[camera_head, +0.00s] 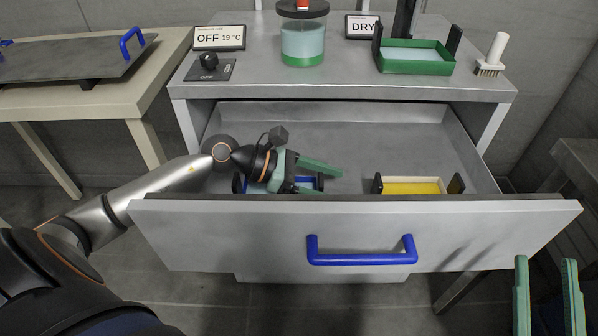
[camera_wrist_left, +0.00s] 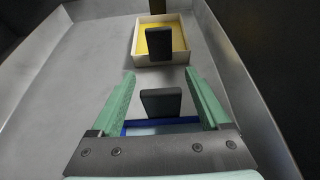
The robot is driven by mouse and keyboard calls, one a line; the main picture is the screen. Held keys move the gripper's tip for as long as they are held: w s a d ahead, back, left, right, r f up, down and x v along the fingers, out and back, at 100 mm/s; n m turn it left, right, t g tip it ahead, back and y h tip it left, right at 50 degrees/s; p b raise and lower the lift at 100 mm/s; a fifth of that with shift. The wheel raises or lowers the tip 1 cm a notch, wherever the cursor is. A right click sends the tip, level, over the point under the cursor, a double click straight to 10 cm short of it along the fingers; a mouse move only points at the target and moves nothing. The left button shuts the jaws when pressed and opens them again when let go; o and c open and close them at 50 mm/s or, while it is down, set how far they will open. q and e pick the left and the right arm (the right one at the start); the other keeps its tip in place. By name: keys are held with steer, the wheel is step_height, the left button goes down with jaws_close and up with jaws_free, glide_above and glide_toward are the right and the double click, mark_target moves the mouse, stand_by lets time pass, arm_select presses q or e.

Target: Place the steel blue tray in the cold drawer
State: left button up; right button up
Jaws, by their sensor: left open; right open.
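A tray with blue walls (camera_head: 305,184), which looks like the steel blue tray, sits inside the open drawer (camera_head: 345,236) near its front left, mostly hidden by my left gripper. In the left wrist view its blue rim (camera_wrist_left: 129,128) and a dark upright handle (camera_wrist_left: 161,102) show. My left gripper (camera_head: 327,181) is open over the tray. In the left wrist view its fingers (camera_wrist_left: 160,75) are apart, with the dark handle between them and not gripped. My right gripper (camera_head: 546,262) is open and empty at the lower right, in front of the drawer.
A cream tray with a yellow floor (camera_head: 412,186) is in the drawer to the right. On the cabinet top (camera_head: 345,82) stand a green tray (camera_head: 415,68), a jar (camera_head: 303,42), a brush (camera_head: 493,55) and signs reading OFF 19 °C and DRY. The drawer's back is clear.

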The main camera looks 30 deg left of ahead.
arm_select(q)
steer(key=v, duration=0.8)
steer(key=shift+s+a, duration=0.15)
steer(key=shift+p+v, duration=0.4)
steer(key=shift+v, duration=0.8)
arm_select(e)
steer(key=shift+m+g+h, duration=0.8)
steer(key=shift+g+h, duration=0.1)
steer(key=f, duration=0.2)
steer(key=w+f, duration=0.1)
steer(key=f, duration=0.1)
steer(key=shift+w+d+f, duration=0.2)
steer(key=shift+f, duration=0.2)
arm_select(q)
steer(key=shift+r, duration=0.1)
arm_select(e)
steer(key=shift+r, duration=0.25)
